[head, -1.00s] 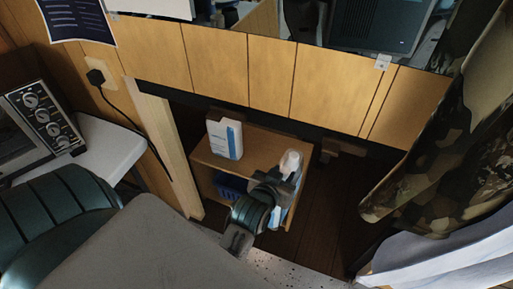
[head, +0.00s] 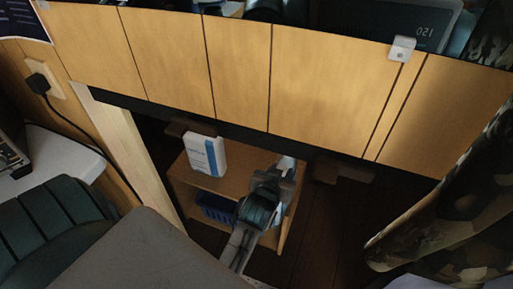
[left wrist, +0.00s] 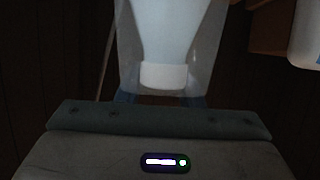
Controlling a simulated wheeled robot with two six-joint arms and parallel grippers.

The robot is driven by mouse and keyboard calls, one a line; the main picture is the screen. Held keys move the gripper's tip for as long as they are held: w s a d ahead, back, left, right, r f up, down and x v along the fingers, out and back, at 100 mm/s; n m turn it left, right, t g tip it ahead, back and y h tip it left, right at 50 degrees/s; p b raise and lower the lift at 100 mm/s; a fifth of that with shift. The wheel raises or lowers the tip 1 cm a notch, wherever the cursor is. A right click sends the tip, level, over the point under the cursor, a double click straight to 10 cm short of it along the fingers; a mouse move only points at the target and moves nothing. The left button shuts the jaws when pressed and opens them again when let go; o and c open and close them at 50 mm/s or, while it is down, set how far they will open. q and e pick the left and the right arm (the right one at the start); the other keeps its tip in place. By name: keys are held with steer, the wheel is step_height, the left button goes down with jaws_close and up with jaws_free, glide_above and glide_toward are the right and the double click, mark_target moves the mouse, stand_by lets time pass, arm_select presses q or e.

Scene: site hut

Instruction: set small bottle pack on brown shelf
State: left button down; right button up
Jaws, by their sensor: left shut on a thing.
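The small bottle pack (left wrist: 165,40) shows in the left wrist view as a pale bottle with a white cap inside a clear, bluish wrap. In the head view only part of the pack (head: 286,164) shows past my gripper. My left gripper (head: 272,178) is shut on it, and the fingertips are mostly hidden. The brown shelf (head: 240,179) is a low wooden unit under the counter. The pack appears over or in front of its right end; I cannot tell whether they touch. My right gripper is not in view.
A white carton with blue print (head: 205,155) stands on the left of the shelf top. A blue basket (head: 216,209) sits on the lower level. The wooden counter front (head: 240,70) overhangs the shelf. A camouflage cloth (head: 450,200) hangs at the right.

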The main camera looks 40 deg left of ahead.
arm_select(q)
steer(key=w+a+f, duration=0.2)
steer(key=w+a, duration=0.2)
steer(key=a, duration=0.2)
steer(key=w+a+f+b, duration=0.1)
steer(key=w+a+f, duration=0.1)
steer(key=w+a, duration=0.2)
steer(key=a, duration=0.3)
steer(key=shift+w+f+b, duration=0.15)
steer(key=shift+f+b, duration=0.05)
steer(key=shift+b, duration=0.1)
steer(key=c, duration=1)
jaws_free()
steer(key=shift+f, duration=0.25)
steer(key=shift+c, duration=0.2)
steer(key=shift+o, duration=0.4)
steer(key=shift+r, duration=0.1)
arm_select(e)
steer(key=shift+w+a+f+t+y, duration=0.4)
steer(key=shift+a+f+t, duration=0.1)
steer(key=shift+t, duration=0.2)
arm_select(q)
steer(key=shift+s, duration=0.2)
